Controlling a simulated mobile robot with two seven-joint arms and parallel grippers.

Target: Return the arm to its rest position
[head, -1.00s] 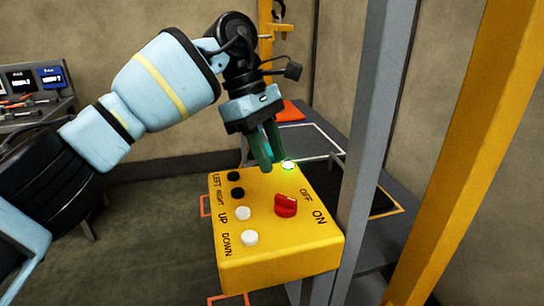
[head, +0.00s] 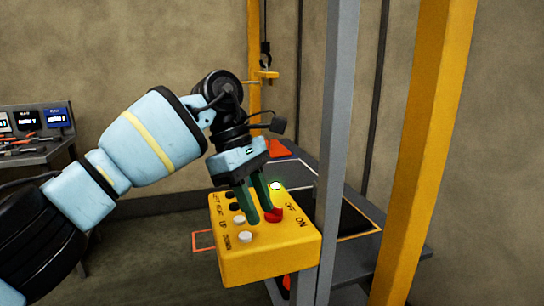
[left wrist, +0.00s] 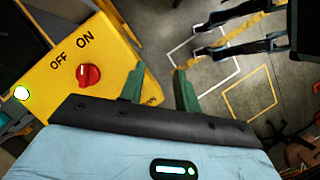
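My left gripper (head: 260,213) hangs over the yellow control box (head: 265,262) in the head view, with its green fingers apart and nothing between them. In that view the fingers partly cover the red knob (head: 273,215) and the box top. In the left wrist view, the gripper (left wrist: 159,72) has a clear gap between its fingers, and the red knob (left wrist: 88,76) stands outside them, to the left, below the OFF and ON labels. A lit lamp (head: 277,185) shows at the box's far edge. My right gripper is not in view.
A grey post (head: 336,130) and a yellow post (head: 425,150) stand right of the box. A dark platform (head: 350,245) lies behind it. A bench with small screens (head: 35,120) is at the far left. Open floor (head: 150,255) lies left of the box.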

